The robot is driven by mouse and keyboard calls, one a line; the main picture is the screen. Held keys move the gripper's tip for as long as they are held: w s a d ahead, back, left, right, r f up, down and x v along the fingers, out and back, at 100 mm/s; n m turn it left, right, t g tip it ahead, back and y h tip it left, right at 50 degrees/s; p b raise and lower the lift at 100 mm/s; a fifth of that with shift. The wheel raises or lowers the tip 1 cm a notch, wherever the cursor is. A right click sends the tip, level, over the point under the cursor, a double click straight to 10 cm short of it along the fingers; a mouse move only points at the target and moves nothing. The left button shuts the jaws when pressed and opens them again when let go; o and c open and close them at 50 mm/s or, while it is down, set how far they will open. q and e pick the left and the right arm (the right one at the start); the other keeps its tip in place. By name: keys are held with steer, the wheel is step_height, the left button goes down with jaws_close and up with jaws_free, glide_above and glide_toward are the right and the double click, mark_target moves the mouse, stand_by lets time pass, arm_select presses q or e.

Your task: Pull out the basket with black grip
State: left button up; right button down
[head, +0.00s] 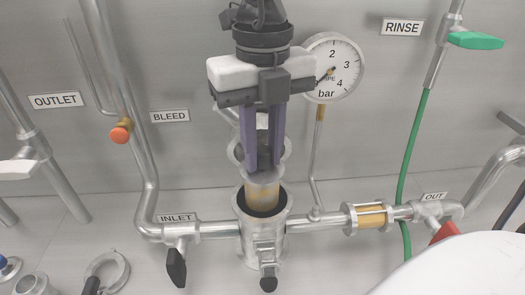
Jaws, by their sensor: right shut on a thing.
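The basket (263,193), a yellowish mesh cylinder with a pale metal top rim, stands upright and partly out of the open metal strainer housing (262,228). Its lower part is hidden inside the housing, whose mouth is dark. My right gripper (263,168) comes down from above, its purple fingers pointing straight down and shut at the top of the basket. The black grip is mostly hidden between the fingers. My left gripper is not in view.
A pressure gauge (345,58) stands just right of my right gripper. INLET pipe with a black-handled valve (176,267) lies left; a sight glass (370,217) and red OUT handle (444,233) lie right. A loose ring clamp (122,272) lies front left. A green hose (411,160) hangs right.

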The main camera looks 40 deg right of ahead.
steer(key=shift+r+p, duration=0.3)
steer(key=shift+r, duration=3.5)
